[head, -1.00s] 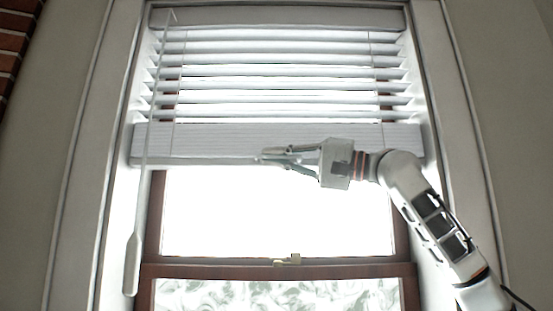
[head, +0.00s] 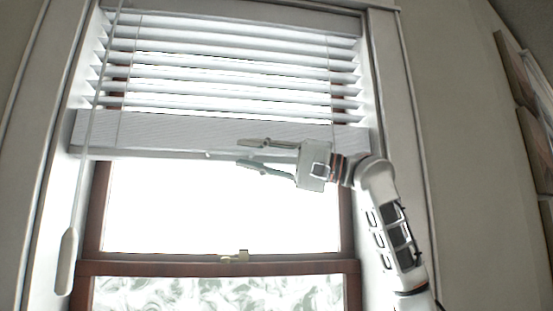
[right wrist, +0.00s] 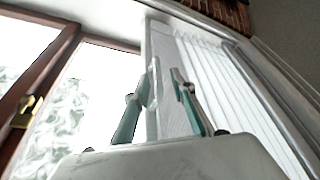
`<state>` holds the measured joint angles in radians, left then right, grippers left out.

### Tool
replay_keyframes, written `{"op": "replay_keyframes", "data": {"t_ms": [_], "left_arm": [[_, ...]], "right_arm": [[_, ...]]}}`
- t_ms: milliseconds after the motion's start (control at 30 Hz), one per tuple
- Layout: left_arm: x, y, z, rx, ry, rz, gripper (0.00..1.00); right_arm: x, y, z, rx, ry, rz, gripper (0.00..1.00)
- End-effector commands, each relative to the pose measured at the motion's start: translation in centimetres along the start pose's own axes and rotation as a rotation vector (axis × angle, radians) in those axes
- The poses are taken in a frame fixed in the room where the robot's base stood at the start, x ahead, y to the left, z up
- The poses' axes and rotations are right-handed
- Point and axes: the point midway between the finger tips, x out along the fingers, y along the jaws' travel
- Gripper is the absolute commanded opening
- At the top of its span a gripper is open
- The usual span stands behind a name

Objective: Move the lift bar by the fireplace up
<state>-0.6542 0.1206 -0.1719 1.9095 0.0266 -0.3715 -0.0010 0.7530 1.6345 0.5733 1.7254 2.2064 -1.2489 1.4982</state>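The lift bar (head: 200,129) is the wide pale bottom rail of the white window blind. It hangs nearly level across the upper window, below the slats. My right gripper (head: 243,153) is at the bar's lower edge, right of its middle, with its fingers apart and nothing held. In the right wrist view the lift bar (right wrist: 172,60) runs up behind the fingertips of the right gripper (right wrist: 166,82). The bar's lower edge shows between the fingers in that picture; I cannot tell whether they touch it. My left gripper is out of view.
A white wand (head: 68,262) hangs at the left of the blind. The brown window frame (head: 300,266) has a small latch (head: 240,256). Pale trim (head: 405,130) borders the window. Brick (right wrist: 232,14) shows in the wrist view.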

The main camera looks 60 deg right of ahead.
Motion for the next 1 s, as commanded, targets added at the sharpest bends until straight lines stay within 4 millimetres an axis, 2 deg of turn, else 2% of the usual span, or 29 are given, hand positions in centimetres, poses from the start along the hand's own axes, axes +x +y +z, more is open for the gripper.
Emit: {"op": "replay_keyframes", "data": {"t_ms": [33, 200, 400, 567, 1000], "left_arm": [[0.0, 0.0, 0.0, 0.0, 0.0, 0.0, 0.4], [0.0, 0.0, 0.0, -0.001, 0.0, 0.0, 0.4], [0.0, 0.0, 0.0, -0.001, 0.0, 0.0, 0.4], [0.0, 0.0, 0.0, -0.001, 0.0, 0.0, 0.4], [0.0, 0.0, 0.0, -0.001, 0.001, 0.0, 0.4]], "right_arm": [[-1.0, -0.2, -0.1, 0.001, 0.001, -0.009, 0.25], [-3.8, -0.2, -0.1, -0.001, 0.003, -0.007, 0.25], [-5.8, -0.1, -0.1, 0.001, 0.002, -0.004, 0.25], [-6.4, -0.1, -0.1, 0.0, 0.002, -0.003, 0.25], [-6.3, -0.1, -0.1, 0.0, 0.002, -0.002, 0.25]]}}
